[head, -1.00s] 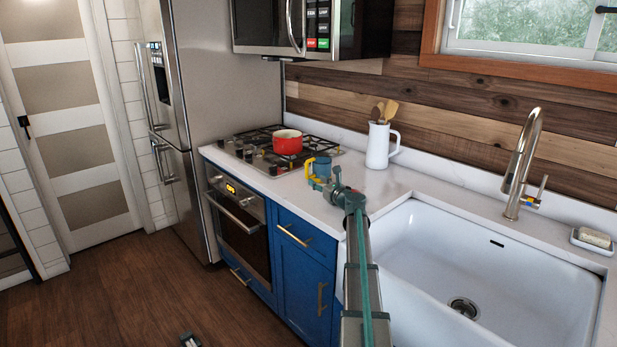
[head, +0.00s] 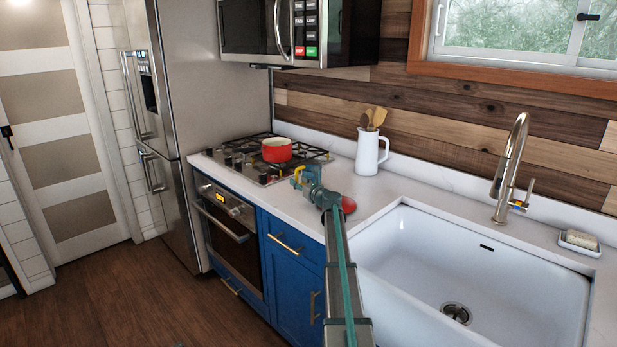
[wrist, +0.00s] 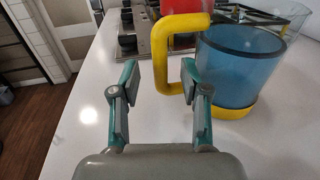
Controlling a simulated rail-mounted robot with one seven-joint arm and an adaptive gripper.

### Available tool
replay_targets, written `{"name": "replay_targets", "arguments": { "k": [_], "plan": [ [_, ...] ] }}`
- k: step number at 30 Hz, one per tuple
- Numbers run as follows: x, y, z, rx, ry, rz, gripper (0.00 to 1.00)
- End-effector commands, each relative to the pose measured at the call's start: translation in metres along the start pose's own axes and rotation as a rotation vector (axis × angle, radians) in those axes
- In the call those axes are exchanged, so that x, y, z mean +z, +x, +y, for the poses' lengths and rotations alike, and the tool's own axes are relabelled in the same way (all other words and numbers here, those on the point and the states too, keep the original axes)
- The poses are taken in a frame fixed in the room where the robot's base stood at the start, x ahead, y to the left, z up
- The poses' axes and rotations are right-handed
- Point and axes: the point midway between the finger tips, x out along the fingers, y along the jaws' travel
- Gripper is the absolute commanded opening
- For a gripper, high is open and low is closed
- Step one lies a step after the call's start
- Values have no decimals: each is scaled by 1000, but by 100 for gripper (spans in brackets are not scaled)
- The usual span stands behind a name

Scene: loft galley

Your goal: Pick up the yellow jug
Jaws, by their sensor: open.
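In the head view the jug (head: 297,174) is mostly hidden behind my gripper. My gripper (wrist: 159,76) is open and empty. Its two fingers point at the handle, which shows between the fingertips in the wrist view; I cannot tell whether the tips reach around it. In the head view my gripper (head: 306,178) is over the counter.
A red pot (head: 277,150) sits on the gas hob (head: 250,172) behind the jug. A white pitcher (head: 368,152) with wooden utensils stands farther back. A red object (head: 348,204) lies beside my arm. The sink (head: 410,235) is at right.

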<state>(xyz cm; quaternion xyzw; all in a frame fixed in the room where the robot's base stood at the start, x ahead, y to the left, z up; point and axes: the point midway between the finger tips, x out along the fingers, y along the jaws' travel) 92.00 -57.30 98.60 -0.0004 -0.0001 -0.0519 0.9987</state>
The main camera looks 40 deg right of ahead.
Motion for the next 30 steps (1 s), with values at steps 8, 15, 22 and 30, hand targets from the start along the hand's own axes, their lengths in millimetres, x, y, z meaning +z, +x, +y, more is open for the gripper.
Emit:
{"name": "replay_targets", "arguments": {
  "k": [8,15,22,30],
  "plan": [
    [0,26,0,0,1,0,46],
    [0,24,0,0,1,0,32],
    [0,24,0,0,0,0,0],
    [0,24,0,0,0,0,0]
  ]
}}
